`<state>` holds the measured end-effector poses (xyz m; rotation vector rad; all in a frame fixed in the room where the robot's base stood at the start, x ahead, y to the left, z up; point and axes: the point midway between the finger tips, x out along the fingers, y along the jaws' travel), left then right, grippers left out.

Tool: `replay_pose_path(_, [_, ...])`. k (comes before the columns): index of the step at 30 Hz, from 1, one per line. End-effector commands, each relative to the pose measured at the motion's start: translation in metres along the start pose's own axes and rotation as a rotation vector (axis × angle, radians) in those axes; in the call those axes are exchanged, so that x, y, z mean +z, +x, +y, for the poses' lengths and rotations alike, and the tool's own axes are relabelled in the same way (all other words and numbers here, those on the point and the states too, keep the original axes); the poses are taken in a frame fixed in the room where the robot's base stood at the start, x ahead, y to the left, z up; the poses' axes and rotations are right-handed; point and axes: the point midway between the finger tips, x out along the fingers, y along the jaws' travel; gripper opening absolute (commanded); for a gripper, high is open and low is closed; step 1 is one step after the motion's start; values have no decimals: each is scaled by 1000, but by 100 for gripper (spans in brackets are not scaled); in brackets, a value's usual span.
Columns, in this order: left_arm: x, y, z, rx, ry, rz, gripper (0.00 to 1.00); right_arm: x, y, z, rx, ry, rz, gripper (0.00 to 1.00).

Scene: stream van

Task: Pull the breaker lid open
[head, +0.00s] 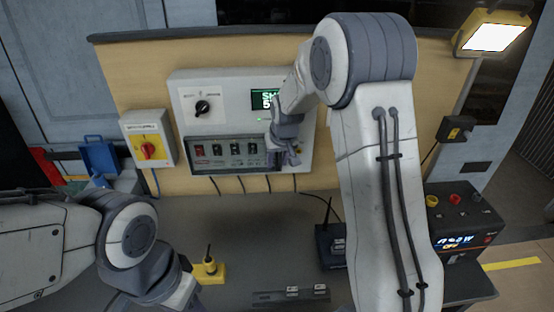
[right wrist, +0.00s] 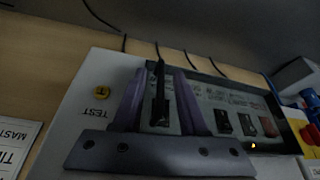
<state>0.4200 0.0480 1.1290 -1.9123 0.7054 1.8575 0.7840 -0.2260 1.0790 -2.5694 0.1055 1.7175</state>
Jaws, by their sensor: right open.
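The breaker lid (head: 234,153) is a dark-framed, see-through cover low on the white wall panel, lying flat over a row of breaker switches; it looks shut. In the right wrist view the picture is upside down, and the lid (right wrist: 225,95) fills the middle. My right gripper (head: 290,157) is at the lid's right end. Its two fingers (right wrist: 160,100) are open, one on either side of a narrow black upright part at that end. I cannot tell whether they touch it. My left gripper (head: 178,290) is low on the left, away from the panel, its fingertips unclear.
The panel (head: 185,115) also carries a black knob (head: 202,107) and a green screen (head: 265,100). A red-knobbed switch box (head: 148,140) is at left.

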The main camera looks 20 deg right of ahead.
Motion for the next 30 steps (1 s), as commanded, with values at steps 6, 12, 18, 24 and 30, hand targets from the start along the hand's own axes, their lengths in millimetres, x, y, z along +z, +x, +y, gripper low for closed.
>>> replay_pose_path(6, [0, -2, 0, 0, 0, 0, 50, 0, 8, 0, 0, 0, 1, 42])
replay_pose_path(12, [0, -1, 0, 0, 0, 0, 50, 0, 7, 0, 0, 0, 1, 31])
replay_pose_path(18, [0, -1, 0, 0, 0, 0, 50, 0, 7, 0, 0, 0, 1, 0])
replay_pose_path(24, [0, -2, 0, 0, 0, 0, 50, 0, 7, 0, 0, 0, 0, 0])
replay_pose_path(30, [0, -2, 0, 0, 0, 0, 50, 0, 7, 0, 0, 0, 0, 0])
